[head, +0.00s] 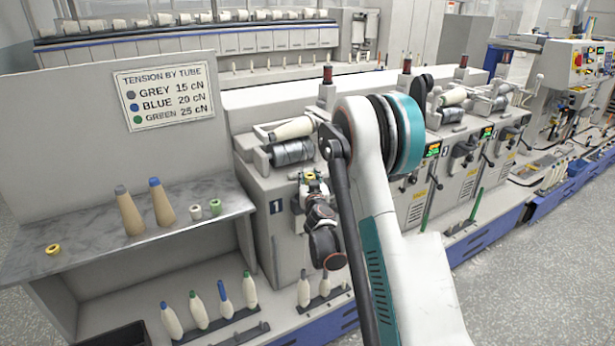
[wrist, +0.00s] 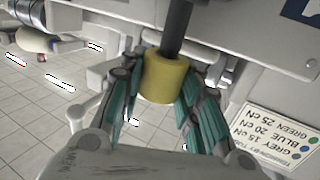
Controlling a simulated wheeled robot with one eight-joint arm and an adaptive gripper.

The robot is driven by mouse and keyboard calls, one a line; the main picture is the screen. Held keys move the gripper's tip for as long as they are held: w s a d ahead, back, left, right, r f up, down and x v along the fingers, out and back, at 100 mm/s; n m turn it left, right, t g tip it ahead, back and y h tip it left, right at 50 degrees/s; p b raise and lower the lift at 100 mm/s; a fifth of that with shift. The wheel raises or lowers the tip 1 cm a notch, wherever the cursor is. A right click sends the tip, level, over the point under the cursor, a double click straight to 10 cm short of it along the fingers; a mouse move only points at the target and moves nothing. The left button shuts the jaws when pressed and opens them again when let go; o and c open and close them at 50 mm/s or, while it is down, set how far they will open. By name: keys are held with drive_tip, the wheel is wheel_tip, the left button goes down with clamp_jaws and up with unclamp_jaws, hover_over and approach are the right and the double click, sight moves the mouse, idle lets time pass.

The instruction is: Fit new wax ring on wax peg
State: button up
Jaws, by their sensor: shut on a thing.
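A yellow wax ring (wrist: 168,80) sits between the teal fingers of my gripper (wrist: 165,85) in the wrist view, and the fingers are shut on it. A dark grey peg (wrist: 178,28) lines up with the ring and meets its far end; I cannot tell how far, if at all, the ring is around it. In the head view my gripper (head: 312,180) is at the front of the machine unit marked 1, with a little yellow of the ring (head: 311,175) showing. The peg is hidden there. Another yellow ring (head: 53,249) lies on the grey shelf at left.
The marbled shelf (head: 100,250) also holds two tan cones (head: 129,212) and two small tubes (head: 196,212). A tension sign (head: 163,93) hangs above. Several bobbins (head: 198,310) stand on a low rack below. A cream cone (head: 292,128) lies over a roller just above my gripper.

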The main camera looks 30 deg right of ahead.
drive_tip(key=shift+f+b, duration=0.65)
drive_tip(key=shift+f, duration=0.95)
drive_tip(key=shift+b, duration=0.45)
drive_tip(key=shift+f+b, duration=0.55)
drive_tip(key=shift+f, duration=0.05)
idle(0.4)
drive_tip(key=o, duration=0.6)
drive_tip(key=shift+s, duration=0.15)
